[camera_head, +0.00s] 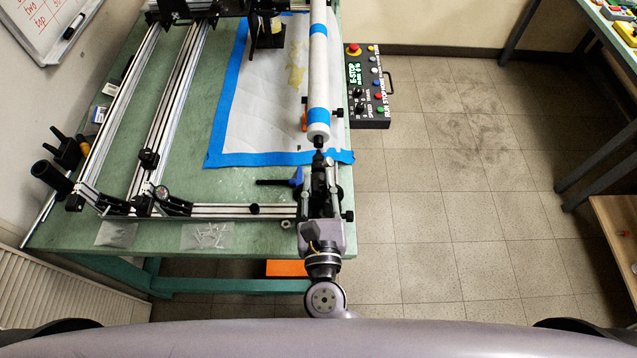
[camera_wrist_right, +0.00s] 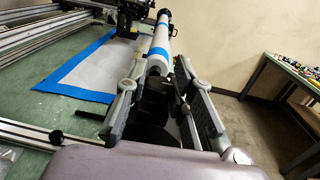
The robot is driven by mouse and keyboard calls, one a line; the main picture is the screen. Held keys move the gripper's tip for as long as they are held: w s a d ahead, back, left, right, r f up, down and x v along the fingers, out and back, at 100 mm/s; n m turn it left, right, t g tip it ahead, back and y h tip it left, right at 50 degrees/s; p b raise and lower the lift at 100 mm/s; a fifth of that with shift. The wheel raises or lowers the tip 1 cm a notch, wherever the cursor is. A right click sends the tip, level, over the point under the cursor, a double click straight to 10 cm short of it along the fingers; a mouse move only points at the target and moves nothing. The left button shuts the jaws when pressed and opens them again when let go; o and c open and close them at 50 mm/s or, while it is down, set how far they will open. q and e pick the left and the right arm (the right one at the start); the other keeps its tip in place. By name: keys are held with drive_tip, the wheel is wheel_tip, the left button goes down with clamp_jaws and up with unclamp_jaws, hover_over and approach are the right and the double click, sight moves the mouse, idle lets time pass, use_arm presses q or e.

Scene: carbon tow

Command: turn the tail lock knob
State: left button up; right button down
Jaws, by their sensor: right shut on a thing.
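My right gripper (camera_head: 319,188) is at the near end of the winding machine, its fingers pointing away from me along the line of the tube. In the right wrist view its two fingers (camera_wrist_right: 163,92) stand on either side of a dark part (camera_wrist_right: 155,108) at the tail end, and it is shut on this. The part is mostly hidden, and I take it to be the tail lock knob; its turn angle cannot be told. The white tube (camera_head: 318,75) with blue bands lies just beyond the fingertips. My left gripper is not in view.
A blue-and-black lever (camera_head: 296,178) sits just left of the gripper. The green table (camera_head: 90,236) carries aluminium rails (camera_head: 172,95) and a blue-taped white sheet (camera_head: 262,110). A control box (camera_head: 368,95) hangs at the table's right edge. The tiled floor to the right is clear.

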drive_tip(key=shift+m+h, duration=0.4)
drive_tip(key=shift+h, duration=0.3)
drive_tip(key=c, duration=1.3)
unclamp_jaws()
drive_tip(key=shift+c, duration=0.2)
drive_tip(key=shift+s, duration=0.1)
drive_tip(key=s, duration=1.2)
drive_tip(key=shift+w+a, duration=0.1)
